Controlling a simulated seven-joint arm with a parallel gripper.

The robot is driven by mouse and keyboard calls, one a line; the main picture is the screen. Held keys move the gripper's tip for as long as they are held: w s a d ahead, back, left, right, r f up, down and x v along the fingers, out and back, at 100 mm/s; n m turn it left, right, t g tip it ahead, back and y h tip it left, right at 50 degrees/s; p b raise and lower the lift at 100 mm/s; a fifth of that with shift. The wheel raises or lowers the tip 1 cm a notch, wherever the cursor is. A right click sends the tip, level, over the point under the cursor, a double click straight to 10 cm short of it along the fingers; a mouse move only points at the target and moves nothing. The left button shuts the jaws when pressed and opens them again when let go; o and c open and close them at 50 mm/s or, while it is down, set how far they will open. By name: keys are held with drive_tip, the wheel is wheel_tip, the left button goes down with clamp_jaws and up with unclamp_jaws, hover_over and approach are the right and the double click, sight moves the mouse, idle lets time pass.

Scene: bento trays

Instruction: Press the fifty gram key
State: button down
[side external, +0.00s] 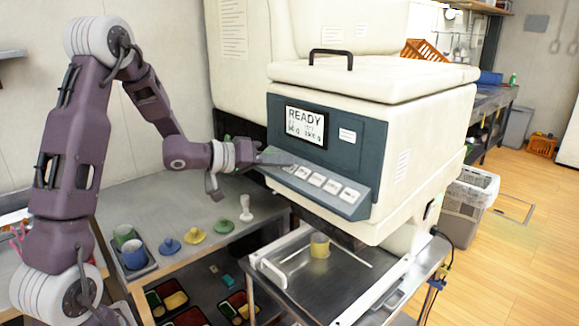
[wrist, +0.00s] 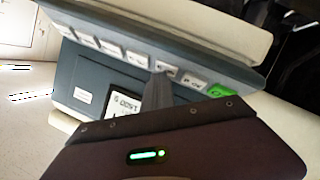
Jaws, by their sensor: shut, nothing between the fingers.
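The machine's sloped key panel (side external: 315,180) carries a row of white keys, with labels too small to read, so I cannot tell which is the fifty gram key. The wrist view shows the row upside down, with a green key (wrist: 220,91) at its right end. My gripper (side external: 282,158) is shut and empty at the left end of the panel in the side view. In the wrist view its fingertips (wrist: 160,76) overlap the edge of a white key (wrist: 167,69) near the green one. I cannot tell whether they touch it. The display (side external: 306,125) reads READY, with smaller text below.
Several coloured lidded pieces (side external: 195,236) and a white stamp-like piece (side external: 246,208) stand on the grey table. Bento trays (side external: 185,315) lie on the shelf below. Space in front of the panel is free.

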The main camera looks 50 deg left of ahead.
drive_tip(key=shift+s+r, duration=0.45)
drive_tip(key=shift+r, duration=0.25)
drive_tip(key=shift+s+r, duration=0.4)
drive_tip(key=shift+r, duration=0.35)
drive_tip(key=shift+s+r, duration=0.45)
drive_tip(key=shift+r, duration=0.25)
drive_tip(key=shift+s+r, duration=0.4)
drive_tip(key=shift+r, duration=0.35)
drive_tip(key=s+d+r+g+y, duration=0.1)
drive_tip(key=s+d+g+y, duration=0.1)
drive_tip(key=s+y, duration=0.3)
drive_tip(key=s+d+r+g+y, duration=0.2)
drive_tip(key=s, duration=0.5)
drive_tip(key=s+d+f+m+g+h, duration=0.1)
drive_tip(key=s+d+f+m+g, duration=0.1)
drive_tip(key=s+d, duration=0.3)
drive_tip(key=s+d+f+m+g+h, duration=0.2)
drive_tip(key=s+d+f+g, duration=0.1)
drive_tip(key=s, duration=0.9)
drive_tip(key=shift+d+f, duration=0.6)
drive_tip(key=shift+d, duration=0.4)
